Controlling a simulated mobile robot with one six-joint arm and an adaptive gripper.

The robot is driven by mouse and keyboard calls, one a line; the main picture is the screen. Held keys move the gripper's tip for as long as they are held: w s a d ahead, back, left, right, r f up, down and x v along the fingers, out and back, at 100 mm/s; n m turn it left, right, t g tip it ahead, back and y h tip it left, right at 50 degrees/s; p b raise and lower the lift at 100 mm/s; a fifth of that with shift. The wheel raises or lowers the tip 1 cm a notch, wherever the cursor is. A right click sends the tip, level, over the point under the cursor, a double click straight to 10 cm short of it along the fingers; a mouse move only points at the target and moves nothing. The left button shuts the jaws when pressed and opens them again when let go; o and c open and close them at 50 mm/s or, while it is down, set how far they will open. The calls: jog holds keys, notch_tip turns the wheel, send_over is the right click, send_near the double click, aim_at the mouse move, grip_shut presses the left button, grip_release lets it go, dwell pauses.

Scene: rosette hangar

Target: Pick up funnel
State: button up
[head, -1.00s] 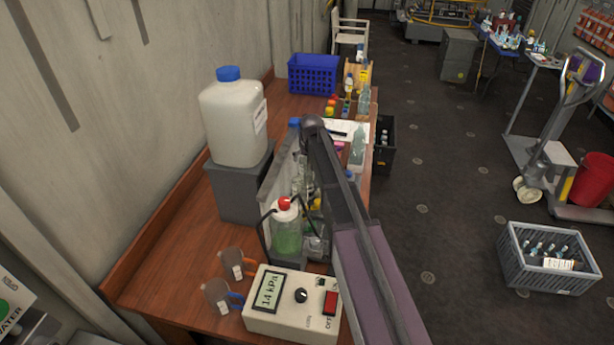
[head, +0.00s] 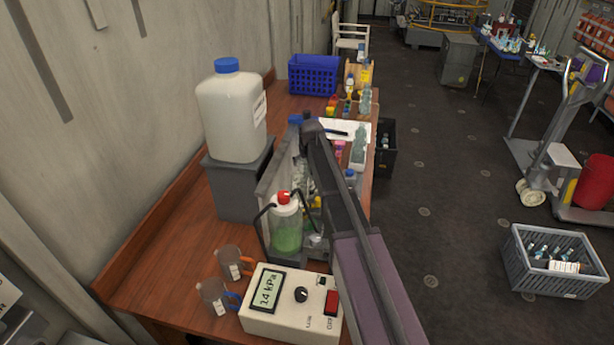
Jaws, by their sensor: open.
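I cannot pick out a funnel for certain in the head view. My arm (head: 340,190) reaches from the lower right up over the wooden bench (head: 170,250) and covers part of the things on it. My gripper cannot be made out; its end of the arm is hidden. Beside and behind the arm stand a red-capped bottle of green liquid (head: 286,228) and a grey rack-like holder (head: 272,180) with clear glassware, partly hidden.
A white pump box (head: 285,325) reading 14 kPa and two clear jugs (head: 228,262) stand at the near end. A large white carboy (head: 232,115) sits on a grey block (head: 237,190). A blue basket (head: 314,75) is farther back. Open floor lies right, with a grey crate (head: 520,275).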

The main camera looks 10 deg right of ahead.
dwell(0.5)
jog(key=c, duration=0.9)
jog(key=shift+r, duration=0.15)
jog(key=shift+c, duration=0.2)
notch_tip(320, 180, up, 18)
jog(key=p, duration=1.8)
